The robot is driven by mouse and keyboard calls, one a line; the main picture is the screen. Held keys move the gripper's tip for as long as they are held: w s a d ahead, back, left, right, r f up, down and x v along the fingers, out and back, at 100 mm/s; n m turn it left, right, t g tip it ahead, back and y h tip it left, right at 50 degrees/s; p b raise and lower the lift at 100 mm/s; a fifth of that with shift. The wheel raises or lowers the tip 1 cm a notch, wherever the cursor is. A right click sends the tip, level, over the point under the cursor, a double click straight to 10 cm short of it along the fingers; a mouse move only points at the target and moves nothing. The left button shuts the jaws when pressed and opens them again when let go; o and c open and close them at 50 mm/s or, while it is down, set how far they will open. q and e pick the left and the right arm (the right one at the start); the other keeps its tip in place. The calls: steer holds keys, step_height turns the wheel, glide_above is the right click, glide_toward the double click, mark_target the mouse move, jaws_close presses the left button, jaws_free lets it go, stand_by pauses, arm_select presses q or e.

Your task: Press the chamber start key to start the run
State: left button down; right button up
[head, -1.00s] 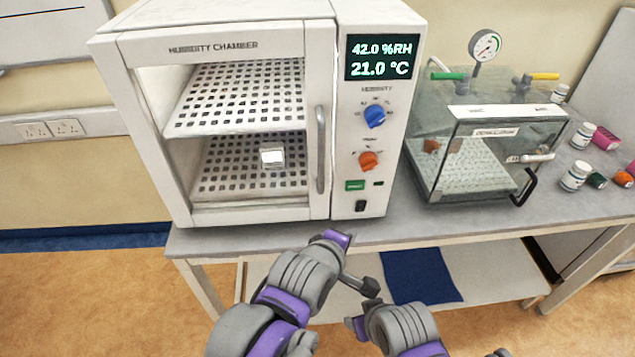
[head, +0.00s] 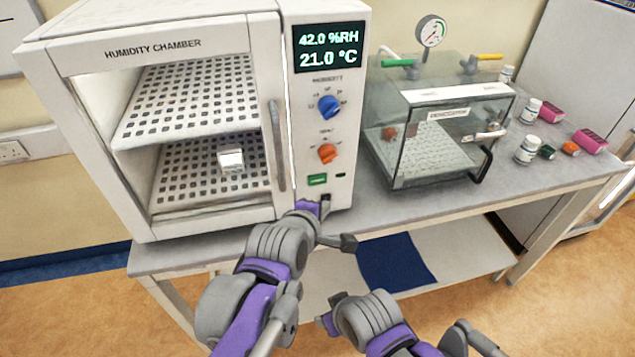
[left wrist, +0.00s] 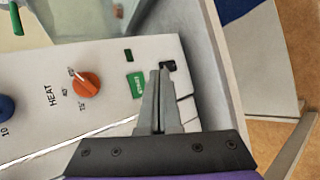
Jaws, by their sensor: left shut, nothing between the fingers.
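The humidity chamber (head: 190,22) stands at the left of the bench, its door closed. The green start key (head: 317,180) is low on its control panel, below the orange heat knob (head: 327,153). In the left wrist view the key (left wrist: 136,86) shows beside the finger tips, partly covered by one finger. My left gripper (left wrist: 160,73) is shut and empty, with its tips close to the panel's lower end; I cannot tell whether they touch.
A black switch (head: 326,200) sits below the key. A small white block (head: 231,160) lies on the chamber's lower shelf. A clear desiccator box (head: 440,130) with a gauge stands to the right, with bottles beyond it. The bench's front edge is near my arms.

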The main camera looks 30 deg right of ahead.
mark_target(322, 184)
arm_select(q)
steer(key=shift+w+d, duration=0.2)
steer(key=shift+w, duration=0.6)
steer(key=shift+w+d, duration=0.15)
steer(key=shift+w, duration=0.65)
steer(key=shift+w+d, duration=0.2)
steer(key=shift+w, duration=0.6)
steer(key=shift+w, duration=0.1)
steer(key=shift+w+d, duration=0.1)
steer(key=shift+w, duration=0.25)
steer(key=shift+w, duration=0.3)
stand_by(0.6)
steer(key=shift+s, duration=0.75)
steer(key=shift+s+a+p, duration=0.15)
steer(key=shift+s+a, duration=0.1)
steer(key=shift+s, duration=0.55)
steer(key=shift+s+a+p, duration=0.2)
steer(key=shift+s, duration=0.65)
steer(key=shift+s+a+p, duration=0.15)
steer(key=shift+s+a, duration=0.1)
steer(key=shift+s, duration=0.55)
